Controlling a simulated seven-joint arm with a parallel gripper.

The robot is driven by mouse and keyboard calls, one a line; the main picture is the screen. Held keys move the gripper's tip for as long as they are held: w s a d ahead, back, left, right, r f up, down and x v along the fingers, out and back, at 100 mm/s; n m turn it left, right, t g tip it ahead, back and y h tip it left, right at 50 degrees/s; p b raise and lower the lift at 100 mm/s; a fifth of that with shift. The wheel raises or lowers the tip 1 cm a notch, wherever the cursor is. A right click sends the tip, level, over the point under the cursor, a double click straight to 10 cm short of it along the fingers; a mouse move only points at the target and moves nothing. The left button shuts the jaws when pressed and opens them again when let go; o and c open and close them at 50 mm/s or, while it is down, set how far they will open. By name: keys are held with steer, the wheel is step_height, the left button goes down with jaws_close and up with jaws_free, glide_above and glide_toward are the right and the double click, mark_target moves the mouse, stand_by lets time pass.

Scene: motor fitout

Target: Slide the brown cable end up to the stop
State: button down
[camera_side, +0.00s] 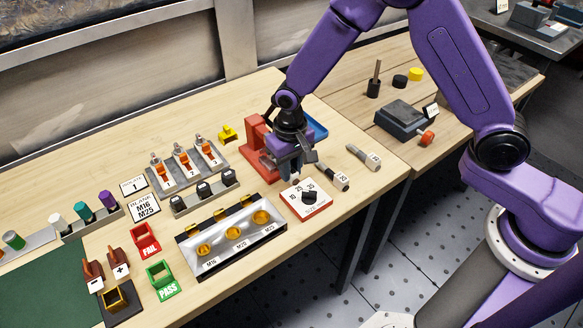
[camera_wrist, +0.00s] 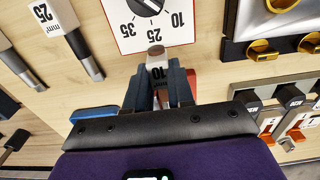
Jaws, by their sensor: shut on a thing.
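My gripper (camera_side: 292,172) is low over the bench, in front of the red stand (camera_side: 256,134). In the wrist view my gripper (camera_wrist: 158,84) is shut on a short cable piece with a pale band marked 10. Its brown end (camera_wrist: 156,50) pokes out past the fingertips, toward the selector plate. In the side view the piece is mostly hidden by my gripper. A little red of the stand shows beside the fingers in the wrist view. No stop can be made out, and I cannot tell whether the cable touches anything.
The selector plate (camera_side: 306,197) with its black knob lies close in front. Two more labelled cable pieces (camera_side: 334,178) (camera_side: 363,157) lie to the right. A blue tray (camera_side: 318,128) is behind my gripper. A silver gland tray (camera_side: 222,258) and clamp rack (camera_side: 188,168) stand left.

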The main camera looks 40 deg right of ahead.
steer(key=shift+w, duration=1.2)
stand_by(0.5)
steer(key=c, duration=0.9)
jaws_free()
steer(key=shift+r, duration=0.15)
step_height(320, 180, up, 17)
steer(key=shift+s+r, duration=0.1)
steer(key=s+d+n, duration=0.4)
steer(key=s+d, duration=0.1)
steer(key=s, duration=0.5)
steer(key=s+d+f+n, duration=0.1)
steer(key=s+d+n, duration=0.3)
steer(key=s, duration=0.6)
steer(key=s+d+n, duration=0.4)
steer(key=s+d, duration=0.2)
steer(key=s, duration=0.4)
steer(key=shift+d+f+n, duration=0.15)
steer(key=shift+d+n, duration=0.15)
steer(key=shift+d, duration=0.05)
